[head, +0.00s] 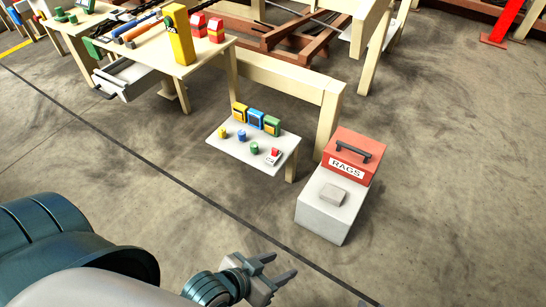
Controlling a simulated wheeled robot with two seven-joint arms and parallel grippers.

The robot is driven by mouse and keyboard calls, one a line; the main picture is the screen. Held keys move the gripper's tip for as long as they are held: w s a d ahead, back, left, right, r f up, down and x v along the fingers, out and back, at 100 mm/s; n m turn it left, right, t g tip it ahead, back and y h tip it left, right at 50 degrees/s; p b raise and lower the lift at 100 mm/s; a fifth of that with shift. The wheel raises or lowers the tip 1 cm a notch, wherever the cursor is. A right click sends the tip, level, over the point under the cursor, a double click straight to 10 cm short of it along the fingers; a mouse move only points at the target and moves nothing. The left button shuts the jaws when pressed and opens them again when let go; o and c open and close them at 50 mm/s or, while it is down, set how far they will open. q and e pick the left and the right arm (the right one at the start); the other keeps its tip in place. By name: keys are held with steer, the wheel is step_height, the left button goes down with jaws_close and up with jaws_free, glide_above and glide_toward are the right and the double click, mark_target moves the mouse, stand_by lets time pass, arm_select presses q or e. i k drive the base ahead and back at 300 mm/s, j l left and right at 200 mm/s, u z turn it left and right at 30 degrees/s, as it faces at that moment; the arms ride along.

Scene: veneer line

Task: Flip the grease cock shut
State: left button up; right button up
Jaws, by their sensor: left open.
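A small white shelf (232,148) stands in the middle of the head view. Along its back edge are a yellow box (239,112), a blue box (255,118) and a green box (271,125). In front of them are a yellow knob (222,132), a blue knob (241,136), a green knob (254,148) and a small red part on a pale plate (274,153). I cannot tell which of these is the grease cock, or its position. My left gripper (284,265) is open and empty, low in the picture, well apart from the shelf. My right gripper is out of view.
Right of the shelf, a red box marked RAGS (353,157) and a pale grey block (325,209) stand on the floor. A cluttered workbench (215,52) is at the back left. Bare concrete floor (450,200) lies open at right.

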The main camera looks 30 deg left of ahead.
mark_target(275, 151)
steer(key=i+u, duration=0.25)
steer(key=i, duration=0.25)
steer(key=i+u, duration=0.25)
steer(key=i, duration=0.3)
